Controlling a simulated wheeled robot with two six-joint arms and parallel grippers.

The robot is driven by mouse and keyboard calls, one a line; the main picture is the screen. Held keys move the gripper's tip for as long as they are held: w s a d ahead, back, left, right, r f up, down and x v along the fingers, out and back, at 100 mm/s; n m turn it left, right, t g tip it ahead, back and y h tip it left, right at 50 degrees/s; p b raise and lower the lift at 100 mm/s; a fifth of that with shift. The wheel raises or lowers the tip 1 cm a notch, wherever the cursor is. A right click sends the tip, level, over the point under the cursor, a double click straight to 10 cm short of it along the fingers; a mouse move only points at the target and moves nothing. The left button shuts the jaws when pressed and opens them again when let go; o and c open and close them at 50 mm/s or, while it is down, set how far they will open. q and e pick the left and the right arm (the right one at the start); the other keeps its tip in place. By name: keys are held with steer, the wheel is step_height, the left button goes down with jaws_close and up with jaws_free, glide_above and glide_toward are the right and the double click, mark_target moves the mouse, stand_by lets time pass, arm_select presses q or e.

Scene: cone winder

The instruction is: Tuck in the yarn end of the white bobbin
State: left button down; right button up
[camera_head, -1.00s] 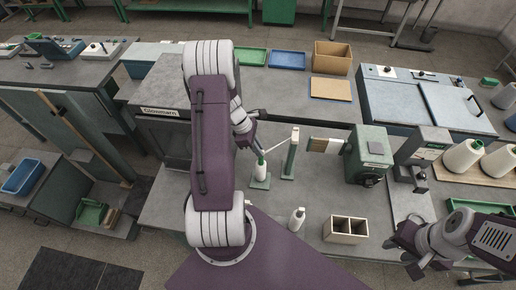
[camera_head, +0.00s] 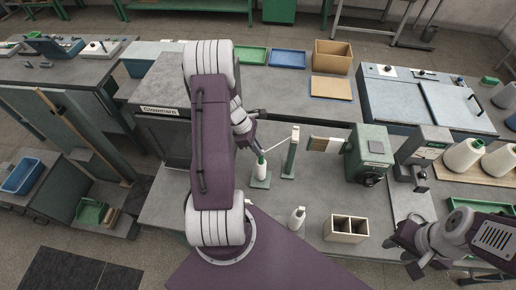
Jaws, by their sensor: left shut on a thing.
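The white bobbin (camera_head: 261,168) stands upright on a small green base on the grey table, in the middle of the head view. My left gripper (camera_head: 257,148) is at the top of it, shut on its upper end. The fingertips are small and partly hidden by the wrist. The yarn end is too thin to make out. A thin white line (camera_head: 278,145) runs from near the bobbin's top to a green and white post (camera_head: 290,155) on its right. My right gripper (camera_head: 400,246) is at the lower right, away from the bobbin; its jaws are not clear.
A small white bottle-like item (camera_head: 297,217) and a two-compartment wooden box (camera_head: 346,229) stand near the front edge. A green machine (camera_head: 369,154) stands right of the post. Large white cones (camera_head: 463,155) are at the far right.

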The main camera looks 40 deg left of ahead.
arm_select(q)
steer(key=shift+f, duration=0.1)
stand_by(0.3)
steer(key=c, duration=1.4)
jaws_free()
steer(key=shift+c, duration=0.2)
steer(key=shift+o, duration=0.4)
steer(key=o, duration=0.4)
step_height(320, 180, up, 7)
steer(key=p, duration=0.6)
